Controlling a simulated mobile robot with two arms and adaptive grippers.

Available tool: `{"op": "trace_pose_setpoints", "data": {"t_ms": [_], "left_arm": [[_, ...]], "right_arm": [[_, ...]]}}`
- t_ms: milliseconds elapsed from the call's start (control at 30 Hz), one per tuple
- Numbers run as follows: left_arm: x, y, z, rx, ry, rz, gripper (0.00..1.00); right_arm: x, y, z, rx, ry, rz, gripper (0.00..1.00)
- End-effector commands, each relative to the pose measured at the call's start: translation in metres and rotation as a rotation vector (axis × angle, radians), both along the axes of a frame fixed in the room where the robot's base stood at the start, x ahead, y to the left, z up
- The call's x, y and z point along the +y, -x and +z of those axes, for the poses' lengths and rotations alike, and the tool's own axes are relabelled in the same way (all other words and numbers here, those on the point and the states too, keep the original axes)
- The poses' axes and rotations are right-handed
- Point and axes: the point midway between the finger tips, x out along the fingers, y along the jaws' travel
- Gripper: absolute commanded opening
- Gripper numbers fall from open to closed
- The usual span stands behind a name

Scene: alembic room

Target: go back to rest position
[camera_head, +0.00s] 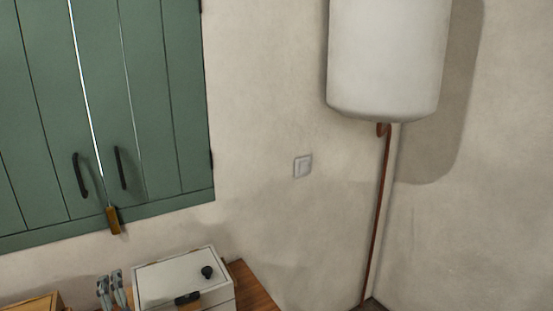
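Two grey finger-like parts, which look like my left gripper (110,282), rise from the bottom edge just left of a white box. A narrow gap shows between their tips, and nothing is seen held there. The arm behind them is below the picture. My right gripper is not in view.
The white box (165,278) with a dark knob and latch stands on a wooden surface (256,290). A yellowish wooden object (32,303) is at the bottom left.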

Motion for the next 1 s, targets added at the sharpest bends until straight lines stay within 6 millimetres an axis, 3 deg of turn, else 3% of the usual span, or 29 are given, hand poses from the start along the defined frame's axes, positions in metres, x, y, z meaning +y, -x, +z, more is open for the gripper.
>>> {"op": "trace_pose_setpoints", "data": {"t_ms": [167, 367, 600, 800, 1000], "left_arm": [[-0.008, 0.030, -0.037, 0.053, 0.181, 0.028, 1.00], [-0.027, 0.079, -0.088, 0.149, 0.448, 0.082, 1.00], [-0.074, 0.172, -0.149, 0.338, 0.839, 0.200, 1.00], [-0.113, 0.239, -0.171, 0.484, 1.069, 0.295, 1.00], [-0.146, 0.296, -0.176, 0.616, 1.233, 0.379, 1.00]], "right_arm": [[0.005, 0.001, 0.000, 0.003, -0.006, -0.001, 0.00], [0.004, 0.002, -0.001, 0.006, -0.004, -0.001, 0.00], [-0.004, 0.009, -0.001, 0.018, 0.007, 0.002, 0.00], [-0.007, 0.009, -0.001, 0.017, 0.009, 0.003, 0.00], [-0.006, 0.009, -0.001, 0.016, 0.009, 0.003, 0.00]]}}
